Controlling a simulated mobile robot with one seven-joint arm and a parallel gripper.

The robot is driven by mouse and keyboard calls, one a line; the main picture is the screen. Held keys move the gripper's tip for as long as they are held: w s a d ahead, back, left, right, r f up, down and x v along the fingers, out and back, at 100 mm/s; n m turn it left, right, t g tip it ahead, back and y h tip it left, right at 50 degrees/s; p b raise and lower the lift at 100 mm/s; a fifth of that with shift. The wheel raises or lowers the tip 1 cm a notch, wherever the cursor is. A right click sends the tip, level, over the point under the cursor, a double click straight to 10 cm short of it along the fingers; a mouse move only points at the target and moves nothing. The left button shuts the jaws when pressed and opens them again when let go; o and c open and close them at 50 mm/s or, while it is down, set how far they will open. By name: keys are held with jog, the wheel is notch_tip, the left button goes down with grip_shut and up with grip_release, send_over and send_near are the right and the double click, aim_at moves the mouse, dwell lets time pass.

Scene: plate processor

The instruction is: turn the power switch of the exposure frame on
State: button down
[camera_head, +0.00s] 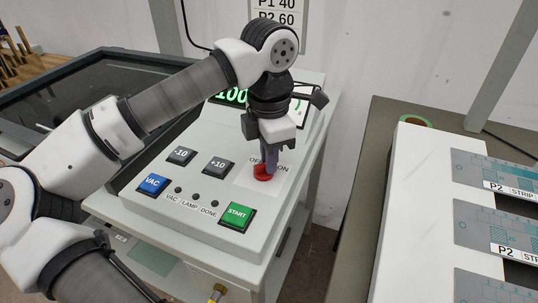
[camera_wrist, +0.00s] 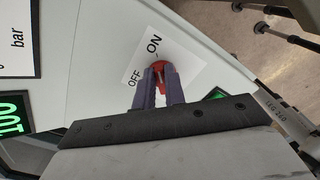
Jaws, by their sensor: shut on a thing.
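The power switch is a red rotary knob (camera_head: 262,173) on the sloped control panel of the exposure frame (camera_head: 203,139), beside a white OFF/ON label. My gripper (camera_head: 266,161) reaches down from above and is shut on the knob. In the wrist view, the two dark fingers of my gripper (camera_wrist: 158,86) flank the red knob (camera_wrist: 158,67), just below the OFF and ON lettering. The fingers hide much of the knob, so I cannot tell which word it points to. The green display (camera_head: 231,97) reads 100, partly hidden by my arm.
On the panel are the blue VAC button (camera_head: 152,184), the green START button (camera_head: 237,217), and grey -10 (camera_head: 180,156) and +10 (camera_head: 218,167) buttons. Three lamps look dark. A table at right bears a white unit (camera_head: 410,215) with P2 strips. A gap separates it from the exposure frame.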

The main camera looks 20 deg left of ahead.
jog(key=c, duration=1.5)
grip_release()
jog(key=shift+o, duration=0.2)
notch_tip(320, 180, up, 14)
jog(key=shift+p, duration=0.3)
jog(key=shift+f, duration=0.1)
